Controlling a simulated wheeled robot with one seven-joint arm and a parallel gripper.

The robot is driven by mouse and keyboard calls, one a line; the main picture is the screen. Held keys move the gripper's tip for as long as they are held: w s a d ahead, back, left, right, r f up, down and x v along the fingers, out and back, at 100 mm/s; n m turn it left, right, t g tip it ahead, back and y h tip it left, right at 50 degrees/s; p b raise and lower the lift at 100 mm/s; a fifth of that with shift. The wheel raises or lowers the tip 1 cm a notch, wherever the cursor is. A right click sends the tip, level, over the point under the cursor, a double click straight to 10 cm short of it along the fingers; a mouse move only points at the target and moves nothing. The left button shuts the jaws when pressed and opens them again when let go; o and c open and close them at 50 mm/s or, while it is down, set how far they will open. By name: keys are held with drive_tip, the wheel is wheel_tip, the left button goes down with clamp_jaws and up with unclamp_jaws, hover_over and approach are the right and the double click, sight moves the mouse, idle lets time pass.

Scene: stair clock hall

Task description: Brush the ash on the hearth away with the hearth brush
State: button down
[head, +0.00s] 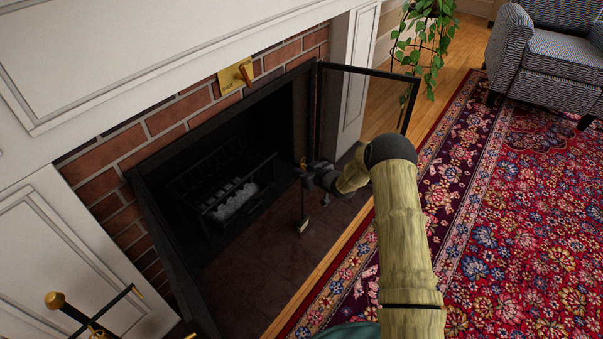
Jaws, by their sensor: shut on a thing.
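My gripper (303,172) is in front of the fireplace opening, shut on the hearth brush (303,227). The brush hangs down nearly upright, with a thin dark handle and a small pale head low over the hearth. I cannot tell whether its bristles touch the tiles. The hearth (245,270) is dark reddish-brown tile. I cannot make out ash clearly on it in this dim view; my arm and gripper hide part of its right side.
A grate (215,190) with pale lumps stands inside the firebox. A glass fireplace door (360,100) stands open at the right. Brass-knobbed fire tools (56,300) stand at lower left. A patterned rug (510,230), armchair (560,60) and plant (430,40) lie to the right.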

drive_tip(key=shift+w+d, duration=0.15)
drive_tip(key=shift+w, duration=0.15)
drive_tip(key=shift+w+d, duration=0.35)
drive_tip(key=shift+w, duration=0.2)
wheel_tip(320, 180, up, 6)
drive_tip(key=p, duration=0.4)
idle(0.4)
